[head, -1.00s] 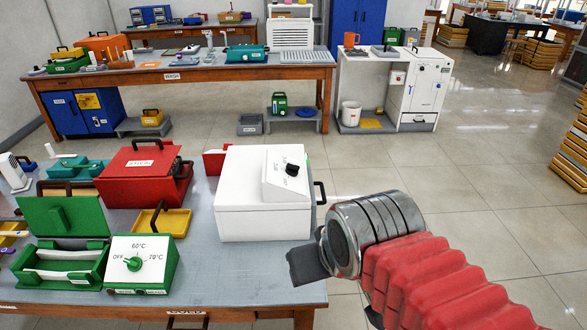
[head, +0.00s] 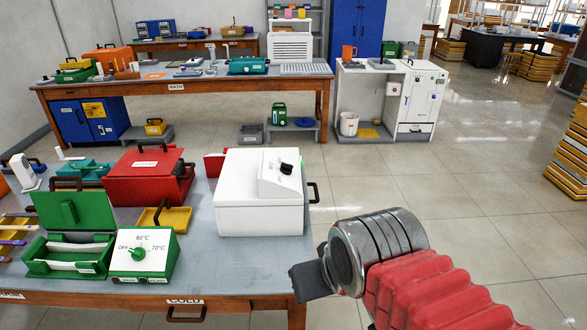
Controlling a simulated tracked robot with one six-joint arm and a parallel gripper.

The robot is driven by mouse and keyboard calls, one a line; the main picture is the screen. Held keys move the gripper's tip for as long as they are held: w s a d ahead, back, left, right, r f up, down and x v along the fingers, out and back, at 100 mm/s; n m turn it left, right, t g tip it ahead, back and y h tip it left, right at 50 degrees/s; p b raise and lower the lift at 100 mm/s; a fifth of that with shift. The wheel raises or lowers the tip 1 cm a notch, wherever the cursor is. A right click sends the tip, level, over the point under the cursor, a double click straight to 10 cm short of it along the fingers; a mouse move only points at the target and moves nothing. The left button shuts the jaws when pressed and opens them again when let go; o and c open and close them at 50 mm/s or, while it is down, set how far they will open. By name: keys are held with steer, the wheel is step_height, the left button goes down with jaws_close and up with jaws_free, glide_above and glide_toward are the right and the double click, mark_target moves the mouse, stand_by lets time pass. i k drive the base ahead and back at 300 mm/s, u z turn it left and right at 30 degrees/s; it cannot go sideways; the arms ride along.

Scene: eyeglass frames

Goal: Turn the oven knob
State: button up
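A white box (head: 240,195) with a side handle stands on the near table. It has a raised panel with a black knob (head: 286,168). In front of it to the left, a green unit (head: 168,274) has a white panel marked OFF, 60°C and 70°C, with a green knob (head: 138,254). The knob's pointer appears turned toward the OFF side. I cannot tell which of the two units is the oven. My gripper (head: 308,281) is at the table's front right corner, right of the green unit and below the white box, apart from both knobs. Its finger opening is not visible.
The near table (head: 225,262) also holds a red box (head: 145,183), a yellow tray (head: 172,220) and an open green case (head: 72,235). A drawer labelled COLD is below its front edge. The floor (head: 450,215) to the right is clear.

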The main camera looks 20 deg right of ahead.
mark_target(286, 169)
steer(key=k, duration=1.05)
steer(key=u, duration=0.25)
steer(key=i, duration=0.4)
steer(key=u, duration=0.8)
steer(key=i, duration=1.4)
steer(key=z, duration=0.55)
steer(key=i, duration=0.6)
steer(key=z, duration=0.4)
